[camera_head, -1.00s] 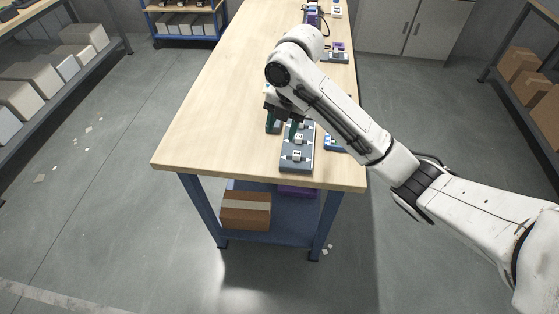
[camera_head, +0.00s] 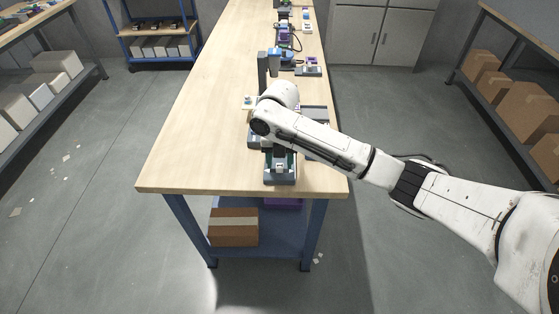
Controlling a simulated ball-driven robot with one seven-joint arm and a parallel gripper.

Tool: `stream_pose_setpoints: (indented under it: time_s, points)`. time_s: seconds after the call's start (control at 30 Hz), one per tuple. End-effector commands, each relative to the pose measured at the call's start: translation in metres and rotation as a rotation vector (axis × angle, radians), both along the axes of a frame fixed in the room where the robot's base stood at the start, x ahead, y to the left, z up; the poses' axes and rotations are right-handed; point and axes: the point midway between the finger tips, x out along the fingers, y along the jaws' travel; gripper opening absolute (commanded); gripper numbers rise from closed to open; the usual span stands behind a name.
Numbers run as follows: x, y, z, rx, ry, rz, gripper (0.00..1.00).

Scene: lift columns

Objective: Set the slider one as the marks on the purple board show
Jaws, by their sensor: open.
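A dark grey slider unit (camera_head: 279,180) with a pale knob (camera_head: 279,168) lies near the front edge of the wooden table. My arm hides the rear of the unit. Small purple pieces show farther back, one at the right (camera_head: 312,61) and one near the far end (camera_head: 284,35). I cannot tell which is the marked board, and no marks are readable.
The table top (camera_head: 190,150) is clear on the left. Grey devices and a dark upright post (camera_head: 262,70) stand behind my wrist. A cardboard box (camera_head: 234,226) sits on the lower shelf. Shelving with boxes stands on both sides.

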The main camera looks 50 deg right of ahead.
Motion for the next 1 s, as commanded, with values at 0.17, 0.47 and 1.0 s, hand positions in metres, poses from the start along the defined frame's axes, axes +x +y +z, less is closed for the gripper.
stream_pose_setpoints:
  time_s: [0.17,0.47,1.0]
  points:
    - [-0.0001,-0.0006,-0.0089,-0.001,-0.001,-0.002,0.49]
    - [0.0000,-0.0003,-0.0098,-0.001,-0.001,-0.001,0.45]
    - [0.0001,-0.0001,-0.0095,0.000,-0.001,-0.001,0.00]
